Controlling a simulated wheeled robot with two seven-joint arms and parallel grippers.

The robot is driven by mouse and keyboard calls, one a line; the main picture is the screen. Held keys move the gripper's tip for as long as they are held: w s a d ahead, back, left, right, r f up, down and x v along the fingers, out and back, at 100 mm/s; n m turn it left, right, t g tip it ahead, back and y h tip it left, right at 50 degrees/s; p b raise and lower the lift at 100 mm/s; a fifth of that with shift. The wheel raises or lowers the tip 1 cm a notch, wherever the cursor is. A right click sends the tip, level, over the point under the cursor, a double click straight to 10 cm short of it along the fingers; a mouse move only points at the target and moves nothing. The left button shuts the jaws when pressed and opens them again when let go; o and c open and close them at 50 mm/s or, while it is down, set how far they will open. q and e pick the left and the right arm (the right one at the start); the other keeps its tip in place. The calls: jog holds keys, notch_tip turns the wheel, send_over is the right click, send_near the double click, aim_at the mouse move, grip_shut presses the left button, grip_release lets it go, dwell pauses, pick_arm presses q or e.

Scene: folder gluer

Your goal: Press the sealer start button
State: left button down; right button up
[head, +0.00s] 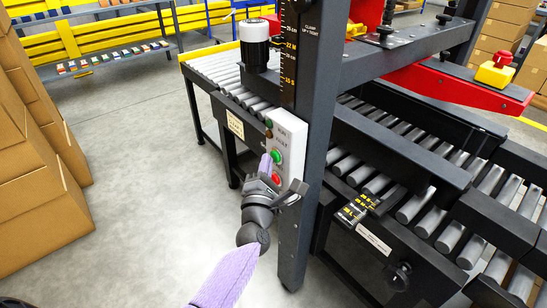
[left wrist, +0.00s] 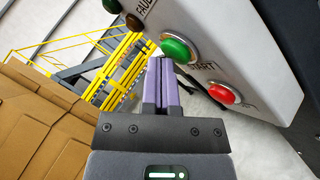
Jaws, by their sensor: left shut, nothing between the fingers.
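The green start button (head: 275,156) sits on a light grey control box on the dark machine post. It also shows in the left wrist view (left wrist: 176,49), with the word START beside it. My left gripper (head: 266,160) is shut and empty, its purple fingers pointing at the box. In the left wrist view the left fingertips (left wrist: 161,62) are right at the lower left of the green button; whether they touch it I cannot tell. A red button (head: 276,178) is below the green one, also in the left wrist view (left wrist: 222,94). My right gripper is not in view.
The control box (head: 292,140) also has small lamps (head: 268,123) above the buttons. Roller conveyors (head: 218,72) run behind the post (head: 311,150). A red part carries a yellow-based emergency stop (head: 495,72). Cardboard boxes (head: 40,190) stand at left; the grey floor between is clear.

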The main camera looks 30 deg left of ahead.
pick_arm(q)
jog(key=shift+w+d, duration=0.1)
jog(key=shift+w, duration=0.05)
jog(key=shift+s+a, duration=0.3)
jog(key=shift+s, duration=0.35)
jog(key=shift+s, duration=0.1)
jog(key=s, duration=0.1)
jog(key=s+a+p, duration=0.1)
jog(key=s, duration=0.1)
jog(key=s+a+p, duration=0.1)
jog(key=s, duration=0.1)
jog(key=shift+s+a, duration=0.15)
jog(key=shift+s, duration=0.05)
dwell(0.5)
